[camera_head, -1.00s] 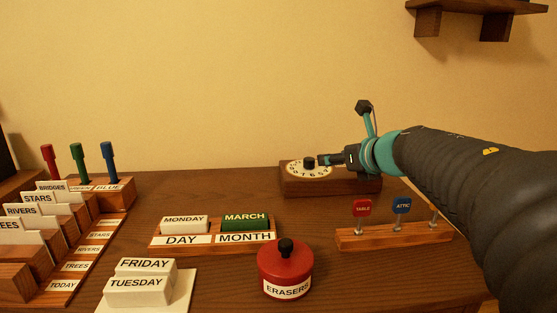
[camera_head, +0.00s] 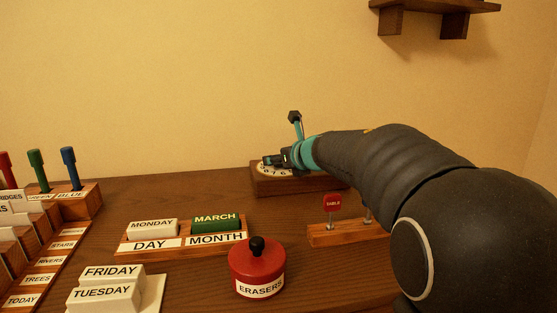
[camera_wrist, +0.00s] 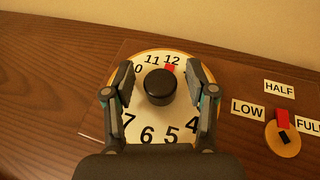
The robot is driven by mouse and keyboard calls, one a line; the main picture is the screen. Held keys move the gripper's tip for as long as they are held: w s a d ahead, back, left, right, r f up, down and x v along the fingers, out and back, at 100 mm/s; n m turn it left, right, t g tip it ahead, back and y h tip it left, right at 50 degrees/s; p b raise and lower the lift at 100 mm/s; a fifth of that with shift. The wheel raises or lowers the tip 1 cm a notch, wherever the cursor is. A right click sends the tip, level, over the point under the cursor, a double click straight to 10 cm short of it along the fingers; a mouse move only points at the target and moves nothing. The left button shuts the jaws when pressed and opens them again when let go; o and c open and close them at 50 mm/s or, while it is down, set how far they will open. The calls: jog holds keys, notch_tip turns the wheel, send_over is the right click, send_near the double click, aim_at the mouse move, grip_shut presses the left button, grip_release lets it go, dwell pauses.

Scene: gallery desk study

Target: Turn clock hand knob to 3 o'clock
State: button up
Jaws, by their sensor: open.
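The round cream clock dial (camera_wrist: 146,137) lies on a wooden base, with black numerals around it. Its black round knob (camera_wrist: 160,87) stands at the middle. A small red pointer (camera_wrist: 169,68) shows beside the knob, toward the 12. My gripper (camera_wrist: 161,73) is open, with one finger on each side of the knob and a visible gap to it on both sides. The fingers cover the dial's left and right sides, so the 3 and 9 are hidden. In the head view my gripper (camera_head: 272,160) is over the dial (camera_head: 270,172) and mostly hides the knob.
A second small dial (camera_wrist: 282,139) with a red and black pointer and LOW, HALF and FULL labels sits right of the clock. A sign rack (camera_head: 340,235), a red ERASERS jar (camera_head: 257,272) and a day-month tray (camera_head: 165,244) stand nearer on the desk.

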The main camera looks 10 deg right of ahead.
grip_shut()
jog(key=shift+a+r+m+h+p, duration=0.1)
jog(key=shift+m+h+p, duration=0.2)
jog(key=shift+h+p, duration=0.1)
jog(key=m+h+p, duration=0.2)
jog(key=h+p, duration=0.1)
jog(key=shift+r+m+t, duration=0.15)
jog(key=shift+m+t, duration=0.15)
jog(key=shift+m, duration=0.1)
jog(key=m+h+p, duration=0.1)
jog(key=m+h, duration=0.2)
jog(key=h, duration=0.1)
jog(key=shift+m, duration=0.3)
jog(key=m+g+h, duration=0.1)
jog(key=m+h, duration=0.1)
jog(key=m+g+h, duration=0.1)
jog(key=h, duration=0.1)
jog(key=m+g+h, duration=0.1)
jog(key=m+h, duration=0.1)
jog(key=shift+w+f+m+g, duration=0.1)
jog(key=shift+f+m+g, duration=0.2)
jog(key=shift+g, duration=0.1)
jog(key=m+g+h, duration=0.3)
jog(key=m+g, duration=0.2)
jog(key=shift+r, duration=0.1)
jog(key=shift+m+g, duration=0.3)
